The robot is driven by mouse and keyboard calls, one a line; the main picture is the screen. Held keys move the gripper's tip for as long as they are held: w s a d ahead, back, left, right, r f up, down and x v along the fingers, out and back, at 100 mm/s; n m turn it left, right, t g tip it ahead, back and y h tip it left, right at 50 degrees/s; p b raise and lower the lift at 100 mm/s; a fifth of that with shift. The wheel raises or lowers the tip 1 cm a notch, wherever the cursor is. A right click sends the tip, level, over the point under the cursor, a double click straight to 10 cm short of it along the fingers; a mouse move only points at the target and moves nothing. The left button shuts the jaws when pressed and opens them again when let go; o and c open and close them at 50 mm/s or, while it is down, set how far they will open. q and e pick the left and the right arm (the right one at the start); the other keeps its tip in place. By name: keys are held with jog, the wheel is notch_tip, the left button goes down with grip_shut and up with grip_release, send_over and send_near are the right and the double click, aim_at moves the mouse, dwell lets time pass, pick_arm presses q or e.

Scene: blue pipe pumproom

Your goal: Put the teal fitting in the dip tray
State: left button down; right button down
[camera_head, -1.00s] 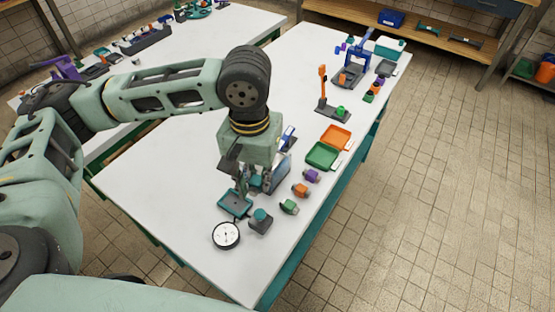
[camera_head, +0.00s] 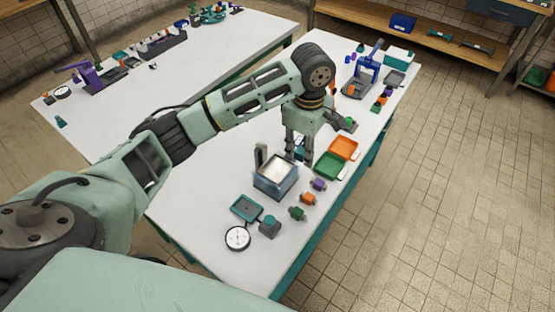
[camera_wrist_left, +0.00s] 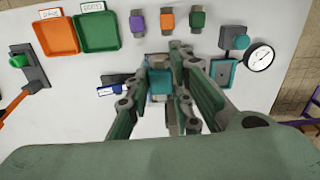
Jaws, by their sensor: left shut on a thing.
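My left gripper (camera_head: 299,160) is shut above the table, just behind and right of an open metal box with a pale inside (camera_head: 275,172). In the left wrist view a teal piece, seemingly the teal fitting (camera_wrist_left: 160,84), shows between the fingers, which hide much of it. No label shows which of these is the dip tray. My right gripper is not in view.
Purple (camera_head: 318,184), orange (camera_head: 307,199) and green (camera_head: 297,213) fittings lie right of the box. Green (camera_head: 332,164) and orange (camera_head: 344,148) trays lie behind them. A dial gauge (camera_head: 237,238) and a grey block with a teal top (camera_head: 269,228) stand in front.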

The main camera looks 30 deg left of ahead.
pick_arm(q)
jog(key=p, duration=0.1)
send_over(277, 170)
notch_tip(277, 170, down, 4)
jog(key=shift+w+f+p, duration=0.1)
jog(key=shift+f+p, duration=0.5)
jog(key=shift+f, duration=1.5)
jog(key=c, duration=1.5)
grip_release()
jog(key=shift+f, duration=0.1)
jog(key=shift+c, duration=0.2)
notch_tip(277, 170, up, 12)
jog(key=b, duration=0.2)
